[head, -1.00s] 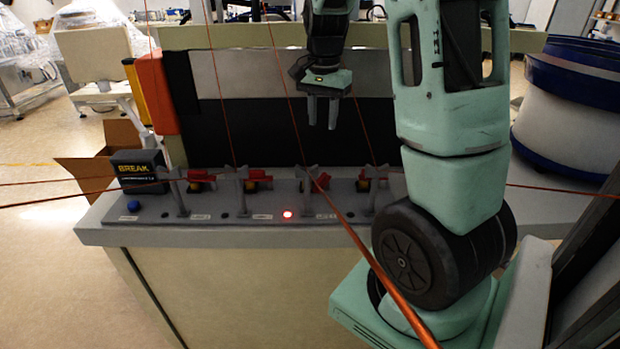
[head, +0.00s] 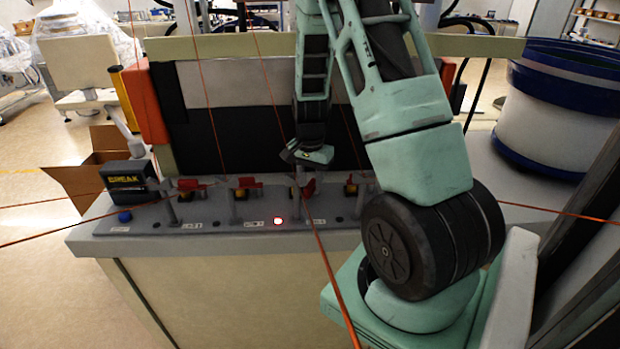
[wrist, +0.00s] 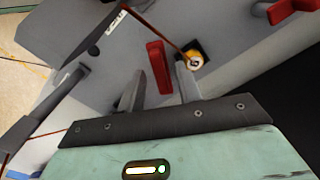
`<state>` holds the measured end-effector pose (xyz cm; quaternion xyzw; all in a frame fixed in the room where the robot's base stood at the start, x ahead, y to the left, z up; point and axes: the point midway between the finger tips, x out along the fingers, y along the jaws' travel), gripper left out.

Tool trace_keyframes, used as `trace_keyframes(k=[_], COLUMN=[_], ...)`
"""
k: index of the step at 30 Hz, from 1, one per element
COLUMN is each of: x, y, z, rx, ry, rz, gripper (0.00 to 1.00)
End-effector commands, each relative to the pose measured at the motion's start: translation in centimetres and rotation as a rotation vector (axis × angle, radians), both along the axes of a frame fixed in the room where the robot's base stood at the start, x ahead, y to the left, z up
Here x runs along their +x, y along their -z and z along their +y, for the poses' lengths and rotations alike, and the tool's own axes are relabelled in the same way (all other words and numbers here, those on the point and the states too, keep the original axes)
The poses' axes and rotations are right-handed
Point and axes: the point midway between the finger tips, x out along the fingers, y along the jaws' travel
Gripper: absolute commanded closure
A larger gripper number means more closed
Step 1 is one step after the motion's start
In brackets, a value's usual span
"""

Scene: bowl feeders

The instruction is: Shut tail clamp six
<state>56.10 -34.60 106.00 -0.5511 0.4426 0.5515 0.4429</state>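Clamps with red levers stand in a row on the grey panel; I cannot read their labels to tell which is six. My gripper (head: 304,178) is lowered over the third clamp from the left, whose red lever (head: 309,187) is partly hidden. In the wrist view, my gripper (wrist: 159,72) is open, with one finger on each side of a red lever (wrist: 157,67). I see a gap on both sides. An orange cord runs to a round yellow-and-white part (wrist: 193,60) beside the right finger.
Other red levers stand to the left (head: 248,183), and another red lever (wrist: 292,8) shows at the wrist view's upper right. Thin orange cords cross the panel. A black box (head: 128,178) and blue button (head: 125,216) are at left.

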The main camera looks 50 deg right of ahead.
Motion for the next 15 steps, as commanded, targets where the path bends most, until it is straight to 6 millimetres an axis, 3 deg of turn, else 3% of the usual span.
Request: trace_keyframes(k=[7,8,11,15], x=[0.01,0.01,0.01,0.01], y=[0.12,0.12,0.11,0.09], z=[0.00,0.00,-0.01,-0.01], rx=[0.000,0.000,0.000,-0.001], ry=[0.000,0.000,0.000,0.000], rz=[0.000,0.000,0.000,0.000], gripper=[0.65,0.68,0.96,1.00])
